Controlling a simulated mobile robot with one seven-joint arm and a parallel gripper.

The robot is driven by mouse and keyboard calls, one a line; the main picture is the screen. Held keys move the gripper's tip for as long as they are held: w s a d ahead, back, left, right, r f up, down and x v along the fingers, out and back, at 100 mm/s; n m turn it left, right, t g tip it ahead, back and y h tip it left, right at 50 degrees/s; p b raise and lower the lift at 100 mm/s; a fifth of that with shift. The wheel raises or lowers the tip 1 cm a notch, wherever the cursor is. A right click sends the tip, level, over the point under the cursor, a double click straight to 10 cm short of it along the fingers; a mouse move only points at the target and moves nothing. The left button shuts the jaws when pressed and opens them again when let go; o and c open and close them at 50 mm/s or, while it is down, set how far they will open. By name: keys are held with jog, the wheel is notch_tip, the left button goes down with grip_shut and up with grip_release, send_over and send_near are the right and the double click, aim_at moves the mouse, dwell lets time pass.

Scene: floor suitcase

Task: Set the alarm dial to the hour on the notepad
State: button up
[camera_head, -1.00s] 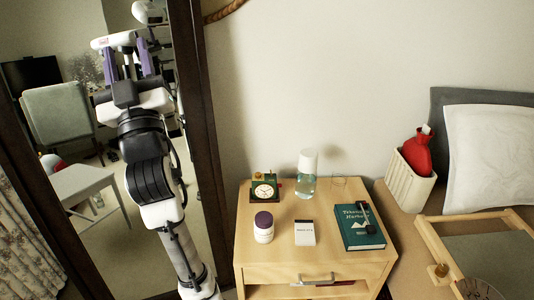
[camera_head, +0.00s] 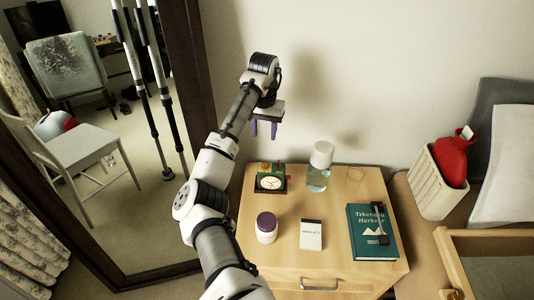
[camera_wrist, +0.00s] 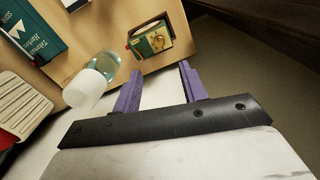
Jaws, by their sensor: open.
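The alarm clock (camera_head: 270,183), with a pale round face in a dark case, stands at the back left of the nightstand. Its hands and dial setting are too small to read. A green and yellow printed surface (camera_wrist: 152,42) shows at the clock's place in the wrist view. The white notepad (camera_head: 311,235) lies near the nightstand's front middle; its writing is not legible. My gripper (camera_head: 264,130) is open and empty, fingers pointing down, above and behind the clock near the wall. Its purple fingers also show in the wrist view (camera_wrist: 160,88), apart from the clock.
On the wooden nightstand (camera_head: 290,250) are a clear bottle with a white cap (camera_head: 318,180) right of the clock, a purple-lidded jar (camera_head: 266,227) in front, and a green book (camera_head: 372,235). A tall mirror stands left; the bed is right.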

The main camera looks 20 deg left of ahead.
aim_at(265, 164)
notch_tip(265, 164, down, 13)
jog(key=shift+d+f+b, duration=0.1)
jog(key=shift+f+b, duration=0.1)
jog(key=shift+b, duration=1)
grip_shut()
jog(key=shift+r+p, duration=0.15)
jog(key=shift+p, duration=0.25)
